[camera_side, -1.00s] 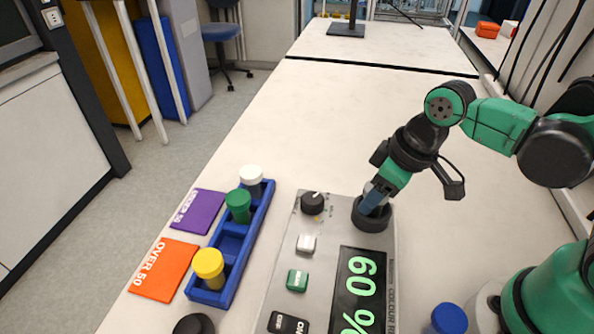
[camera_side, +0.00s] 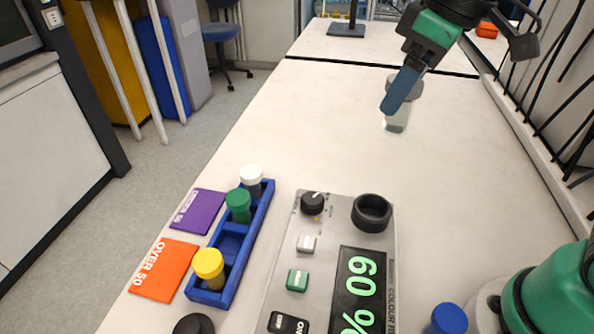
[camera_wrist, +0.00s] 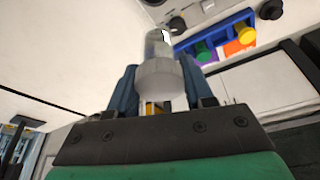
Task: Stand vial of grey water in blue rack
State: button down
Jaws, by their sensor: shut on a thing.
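My gripper (camera_side: 402,92) is shut on a grey-capped vial (camera_side: 397,121) and holds it high above the table, to the right of the rack. The vial's clear glass with pale grey contents hangs below the fingers in the side view. In the wrist view my gripper (camera_wrist: 160,88) has its blue fingers on either side of the grey cap (camera_wrist: 160,75). The blue rack (camera_side: 253,238) stands on the table at the left. It holds a white-capped vial (camera_side: 251,175), a green-capped vial (camera_side: 238,203) and a yellow-capped vial (camera_side: 209,265), with an empty gap between green and yellow.
A grey colour meter (camera_side: 285,245) reading "60 %" (camera_side: 360,290) lies right of the rack; its black round socket (camera_side: 371,212) is empty. A purple card (camera_side: 198,211) and an orange "OVER 50" card (camera_side: 165,269) lie left of the rack.

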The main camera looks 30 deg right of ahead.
notch_tip(320, 180, up, 3)
jog(key=shift+r, duration=0.1)
jog(key=w+a+f+n+g+y, duration=0.2)
jog(key=w+a+f+n, duration=0.4)
jog(key=w+a+n, duration=0.35)
jog(key=shift+s+a+f+n+g, duration=0.1)
jog(key=shift+a+f+n+g, duration=0.35)
jog(key=shift+a+f+n, duration=1.6)
jog(key=shift+s+a+f+n+g, duration=0.1)
jog(key=shift+a+f+n+g, duration=0.4)
jog(key=shift+a+f+n, duration=1.5)
jog(key=shift+s+a+f+n+g, duration=0.1)
jog(key=shift+a+f+n+g, duration=0.65)
jog(key=shift+f, duration=2.25)
jog(key=shift+a+t, duration=0.3)
jog(key=shift+a, duration=0.15)
jog(key=shift+f, duration=1.45)
jog(key=shift+f, duration=0.3)
jog(key=shift+c, duration=1.3)
grip_release()
